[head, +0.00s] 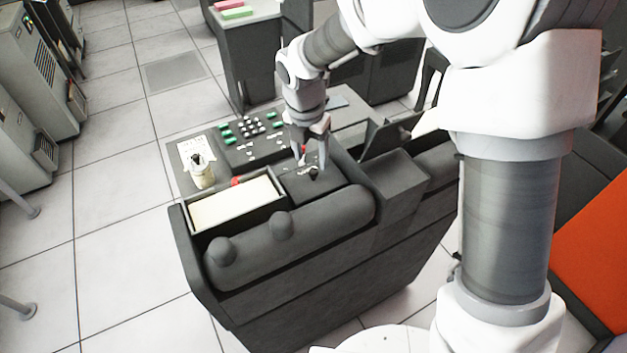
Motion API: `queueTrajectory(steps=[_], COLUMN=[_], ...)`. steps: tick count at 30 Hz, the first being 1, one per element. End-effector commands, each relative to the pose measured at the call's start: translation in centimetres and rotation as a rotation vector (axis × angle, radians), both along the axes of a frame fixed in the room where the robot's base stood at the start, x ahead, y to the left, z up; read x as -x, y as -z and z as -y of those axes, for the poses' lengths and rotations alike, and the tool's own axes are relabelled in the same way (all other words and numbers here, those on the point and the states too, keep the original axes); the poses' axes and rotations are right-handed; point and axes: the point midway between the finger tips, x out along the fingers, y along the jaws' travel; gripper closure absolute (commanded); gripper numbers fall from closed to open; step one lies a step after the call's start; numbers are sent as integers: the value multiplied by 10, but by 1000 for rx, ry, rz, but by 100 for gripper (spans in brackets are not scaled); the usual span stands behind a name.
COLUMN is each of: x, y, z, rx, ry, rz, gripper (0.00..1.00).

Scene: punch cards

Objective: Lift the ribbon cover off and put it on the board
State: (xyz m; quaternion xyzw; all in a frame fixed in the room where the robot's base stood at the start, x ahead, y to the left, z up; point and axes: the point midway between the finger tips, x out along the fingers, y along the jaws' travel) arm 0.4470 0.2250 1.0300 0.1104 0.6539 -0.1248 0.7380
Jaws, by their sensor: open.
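A dark, flat cover with a small black knob, which looks like the ribbon cover (328,190), lies on top of the dark machine, right of an open bin. My gripper (313,166) is open and points down right at the knob. Its fingertips are close to the knob; I cannot tell whether they touch it or stand around it. The gripper partly hides the far side of the cover. I cannot tell for sure which surface is the board.
The bin (194,218) left of the cover holds a stack of cream cards (235,203). A small cup (201,172) stands near a white sheet (191,148) at the far left. Behind are green and white keys (250,130). A dark raised housing (398,180) stands right of the cover.

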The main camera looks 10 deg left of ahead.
Motion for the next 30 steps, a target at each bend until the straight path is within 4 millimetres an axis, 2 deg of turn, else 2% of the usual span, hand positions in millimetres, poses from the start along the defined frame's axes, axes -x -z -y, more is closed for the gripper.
queueTrajectory(steps=[10,20,30], x=[-9,-10,-10], y=[44,51,50], z=[3,3,3], rx=[1,0,0], ry=[0,1,1], rz=[-3,0,0], gripper=[38,38,99])
